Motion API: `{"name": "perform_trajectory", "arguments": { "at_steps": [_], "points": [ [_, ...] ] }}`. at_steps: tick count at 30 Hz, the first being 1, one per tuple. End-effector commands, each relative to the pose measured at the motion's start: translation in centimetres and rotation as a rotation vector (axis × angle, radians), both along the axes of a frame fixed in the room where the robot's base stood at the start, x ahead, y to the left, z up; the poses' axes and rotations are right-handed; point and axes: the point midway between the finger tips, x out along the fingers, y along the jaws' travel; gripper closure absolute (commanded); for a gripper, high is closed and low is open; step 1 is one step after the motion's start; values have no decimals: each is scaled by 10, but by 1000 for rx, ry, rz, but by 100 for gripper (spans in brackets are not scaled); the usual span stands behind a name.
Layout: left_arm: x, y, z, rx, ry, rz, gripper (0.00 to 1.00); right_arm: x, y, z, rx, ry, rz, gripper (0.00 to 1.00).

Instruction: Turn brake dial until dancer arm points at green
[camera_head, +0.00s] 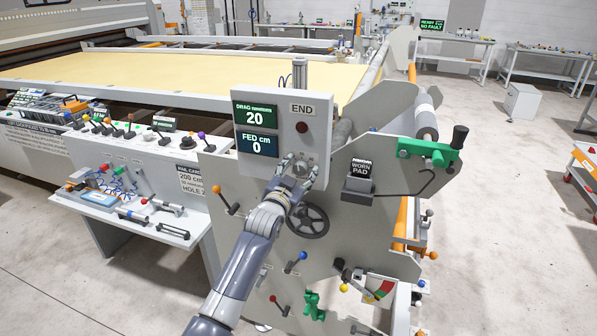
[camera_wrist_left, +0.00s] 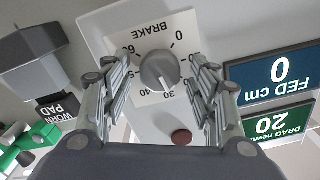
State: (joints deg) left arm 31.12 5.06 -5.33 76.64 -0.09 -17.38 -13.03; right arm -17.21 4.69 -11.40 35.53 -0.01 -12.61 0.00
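The grey brake dial (camera_wrist_left: 160,70) sits on a white scale plate marked BRAKE. Its light mark points toward the lower numbers, near 30. My left gripper (camera_head: 300,166) is at the dial on the control panel (camera_head: 270,100). In the left wrist view its open fingers (camera_wrist_left: 161,66) stand on either side of the dial, with gaps to it. A coloured gauge (camera_head: 379,290) with red and green shows low on the machine, beside a black-knobbed lever (camera_head: 345,270) that may be the dancer arm. I cannot tell where it points. My right gripper is out of view.
The drag display (camera_head: 256,115) reads 20 and the fed display (camera_head: 258,145) reads 0. A red button (camera_head: 301,127) is above the dial. A black handwheel (camera_head: 308,221) is just below my gripper. A green clamp (camera_head: 430,152) and a WORN PAD box (camera_head: 359,175) are to the right.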

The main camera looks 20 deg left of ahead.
Motion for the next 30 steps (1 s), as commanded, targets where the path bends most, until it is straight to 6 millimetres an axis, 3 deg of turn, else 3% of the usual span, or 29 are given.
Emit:
{"name": "perform_trajectory", "arguments": {
  "at_steps": [11,30],
  "points": [
    [-12,1,-1,0,1,0,46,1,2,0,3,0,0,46],
    [-105,4,-1,1,1,0,46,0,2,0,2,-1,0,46]
  ]
}}
